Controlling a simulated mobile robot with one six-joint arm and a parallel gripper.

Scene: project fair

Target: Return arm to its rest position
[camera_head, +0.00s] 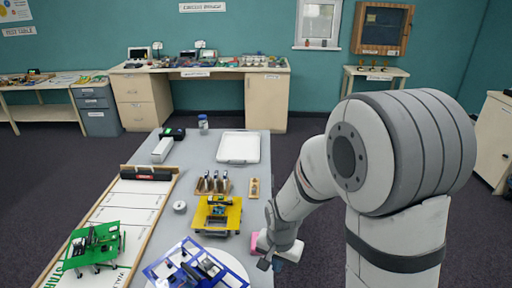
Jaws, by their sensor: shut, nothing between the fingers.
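My arm (405,150) fills the right side of the head view, bent down toward the table's right edge. My gripper (266,258) is at the lower end of the arm, beside the grey table's right edge. It is shut, and its fingertips are small and partly hidden. A pink thing (262,240) shows right at the gripper; I cannot tell whether it touches it.
The grey table (205,150) holds a yellow stand (217,215), a blue frame (195,268), a green build (94,245) on a white board (125,208), and a white tray (239,147). Dark carpet lies clear beyond. A workbench (200,68) stands at the back wall.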

